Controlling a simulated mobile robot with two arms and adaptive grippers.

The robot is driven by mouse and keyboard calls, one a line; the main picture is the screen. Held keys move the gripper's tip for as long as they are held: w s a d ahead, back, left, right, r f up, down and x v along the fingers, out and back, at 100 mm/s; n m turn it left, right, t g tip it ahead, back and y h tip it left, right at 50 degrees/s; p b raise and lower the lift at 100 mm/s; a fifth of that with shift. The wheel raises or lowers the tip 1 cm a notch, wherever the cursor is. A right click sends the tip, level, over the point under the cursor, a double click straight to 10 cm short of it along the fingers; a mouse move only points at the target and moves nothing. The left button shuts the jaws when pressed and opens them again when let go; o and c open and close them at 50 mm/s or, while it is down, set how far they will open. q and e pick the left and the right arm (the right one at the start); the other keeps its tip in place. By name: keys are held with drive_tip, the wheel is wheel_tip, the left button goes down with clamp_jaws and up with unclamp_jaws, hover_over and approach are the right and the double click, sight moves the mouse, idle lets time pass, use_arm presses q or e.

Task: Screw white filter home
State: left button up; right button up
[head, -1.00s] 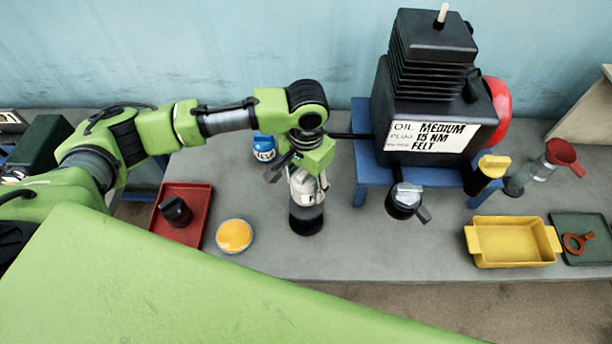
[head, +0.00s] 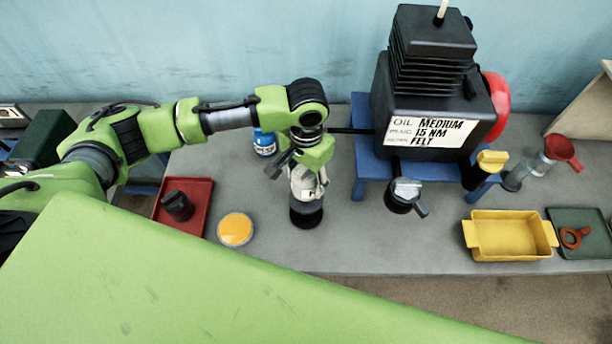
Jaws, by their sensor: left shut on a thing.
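The white filter (head: 302,182) is upright in the middle of the table, on or just above a round black base (head: 306,214). Whether the filter is fully seated on the base cannot be told. My left gripper (head: 306,170) points down from above and is shut on the filter, covering its upper part. My right gripper is not in view.
A blue container (head: 264,143) stands close behind my left gripper. The black engine (head: 432,95) on a blue stand (head: 361,165) is to the right. A red tray (head: 200,212), an orange-topped dish (head: 235,230) and a yellow tray (head: 509,238) stand around.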

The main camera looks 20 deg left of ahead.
use_arm(q)
drive_tip(key=shift+f+b, duration=0.3)
drive_tip(key=shift+f, duration=1.55)
idle(0.3)
drive_tip(key=shift+r+p, duration=0.15)
drive_tip(key=shift+p, duration=0.15)
drive_tip(key=shift+w+m, duration=0.1)
drive_tip(key=shift+m, duration=1.1)
drive_tip(key=m, duration=0.4)
drive_tip(key=shift+f, duration=0.2)
drive_tip(key=m, duration=1.4)
drive_tip(key=shift+m, duration=0.3)
drive_tip(key=m, duration=0.6)
drive_tip(key=shift+w+f, duration=0.1)
